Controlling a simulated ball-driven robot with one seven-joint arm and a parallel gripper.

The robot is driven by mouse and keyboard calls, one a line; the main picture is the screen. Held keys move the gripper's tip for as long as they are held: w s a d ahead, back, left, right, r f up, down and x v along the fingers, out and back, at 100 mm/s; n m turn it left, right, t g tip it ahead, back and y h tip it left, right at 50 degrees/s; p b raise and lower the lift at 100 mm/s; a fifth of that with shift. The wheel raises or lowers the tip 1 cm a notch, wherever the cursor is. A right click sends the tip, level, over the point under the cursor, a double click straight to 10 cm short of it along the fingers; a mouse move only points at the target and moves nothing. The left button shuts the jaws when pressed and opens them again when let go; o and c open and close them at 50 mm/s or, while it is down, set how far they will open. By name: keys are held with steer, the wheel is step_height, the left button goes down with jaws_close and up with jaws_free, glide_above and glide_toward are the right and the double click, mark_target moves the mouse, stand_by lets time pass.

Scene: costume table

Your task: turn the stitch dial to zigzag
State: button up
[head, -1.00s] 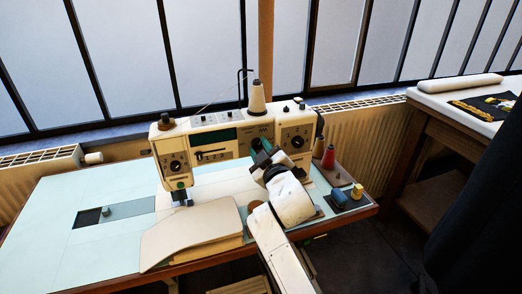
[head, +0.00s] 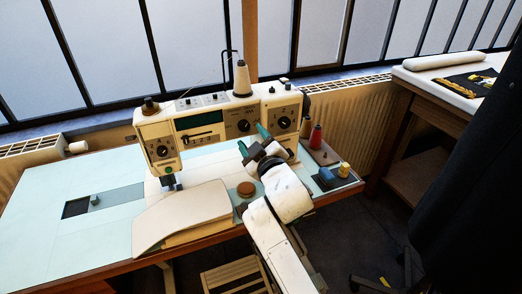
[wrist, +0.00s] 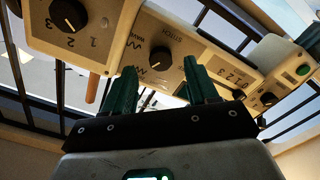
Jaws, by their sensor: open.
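The stitch dial (wrist: 160,60) is a round black knob on the cream sewing machine (head: 189,134), with "STITCH" and stitch symbols around it, inverted in the wrist view. A pale mark shows on the knob; which symbol it points to I cannot tell. In the head view the dial (head: 243,126) is the middle knob on the front. My gripper (head: 253,140) is open and empty, just in front of the machine and slightly below and right of the dial. In the wrist view its two green fingers (wrist: 160,72) stand either side of the dial, apparently short of it.
Another numbered dial (head: 284,122) lies right of the stitch dial, and one more (head: 161,151) at the left end. A thread cone (head: 241,78) stands on top. A cream extension plate (head: 182,213), a brown round object (head: 245,188) and red spool (head: 315,137) are nearby.

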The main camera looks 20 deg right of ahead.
steer(key=s, duration=0.7)
steer(key=shift+w, duration=0.1)
steer(key=s+d+f+m+g+h+p, duration=0.1)
steer(key=s+d+f+m+g+p, duration=0.2)
steer(key=s+f, duration=0.4)
steer(key=s+d+f+m+g+p, duration=0.1)
steer(key=s+d+f+m+g, duration=0.15)
steer(key=s+f+g, duration=0.35)
steer(key=s+d+f+m+g+p, duration=0.1)
steer(key=s+f+g, duration=0.2)
steer(key=s, duration=1)
steer(key=s+d+f+m+g+p, duration=0.1)
steer(key=s+f+g, duration=0.2)
steer(key=s, duration=1)
steer(key=shift+g+y, duration=0.4)
steer(key=shift+g, duration=0.6)
